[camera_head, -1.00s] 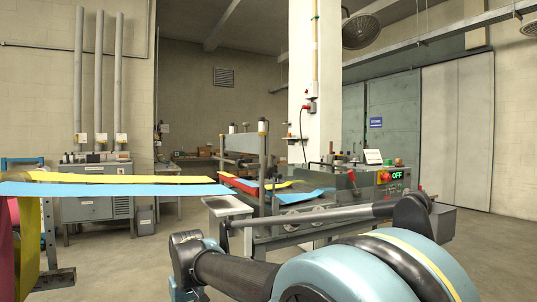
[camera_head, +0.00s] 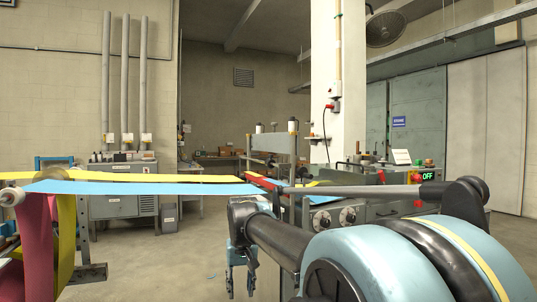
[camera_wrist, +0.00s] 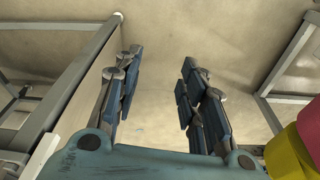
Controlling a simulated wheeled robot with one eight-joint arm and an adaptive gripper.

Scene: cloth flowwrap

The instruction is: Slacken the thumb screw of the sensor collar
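My gripper (camera_head: 241,292) hangs fingers down in the middle of the head view, in front of the machine (camera_head: 372,208). In the wrist view my gripper (camera_wrist: 158,62) has its two blue padded fingers apart, with bare floor between them and nothing held. I cannot make out the sensor collar or its thumb screw in either view. They may be too small, out of frame or hidden behind my arm.
Yellow (camera_head: 140,178) and blue (camera_head: 140,188) cloth strips run level from the roller at left to the machine. Magenta (camera_head: 37,240) and yellow cloth also hangs at left. A grey cabinet (camera_head: 122,204) stands behind. Metal frame bars (camera_wrist: 62,82) flank my gripper. The floor below it is clear.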

